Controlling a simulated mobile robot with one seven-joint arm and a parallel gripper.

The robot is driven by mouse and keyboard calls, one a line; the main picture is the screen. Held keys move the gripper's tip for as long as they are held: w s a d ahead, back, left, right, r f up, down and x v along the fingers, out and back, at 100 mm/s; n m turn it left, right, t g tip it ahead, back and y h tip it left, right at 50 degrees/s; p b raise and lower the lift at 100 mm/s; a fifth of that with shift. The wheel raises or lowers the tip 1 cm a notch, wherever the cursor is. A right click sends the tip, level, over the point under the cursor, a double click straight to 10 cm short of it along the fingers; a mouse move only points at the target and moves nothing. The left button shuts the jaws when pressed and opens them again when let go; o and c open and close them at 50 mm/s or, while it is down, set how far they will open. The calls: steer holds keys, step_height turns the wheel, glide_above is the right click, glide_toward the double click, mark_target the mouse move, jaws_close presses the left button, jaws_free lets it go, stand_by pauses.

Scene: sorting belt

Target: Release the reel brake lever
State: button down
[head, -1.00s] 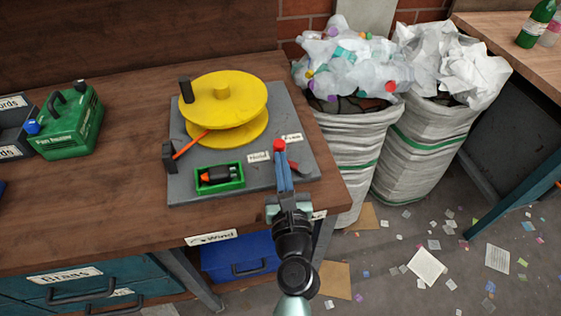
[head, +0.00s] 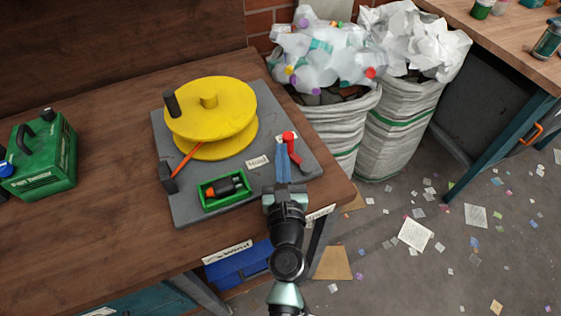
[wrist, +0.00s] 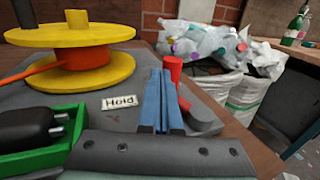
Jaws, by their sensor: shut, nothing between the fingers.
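The brake lever (head: 293,152) is red with a round red knob and stands on the right of the grey reel base (head: 215,212). Its knob is over the spot of the Free label, which it mostly covers. The Hold label (head: 257,162) lies clear to the left. My gripper (head: 283,164) is shut and empty, with its blue fingers just left of the lever. In the wrist view the fingers (wrist: 159,82) stand between the Hold label and the red lever (wrist: 174,72); I cannot tell whether they touch it.
A yellow reel (head: 210,118) with a dark crank knob stands on the base. A green tray (head: 224,191) holds a dark tool with an orange tip. Sacks of plastic (head: 330,120) and paper (head: 405,130) stand beyond the bench's right edge.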

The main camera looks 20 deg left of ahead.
steer(key=shift+w+d, duration=0.1)
steer(key=shift+w, duration=0.75)
stand_by(0.4)
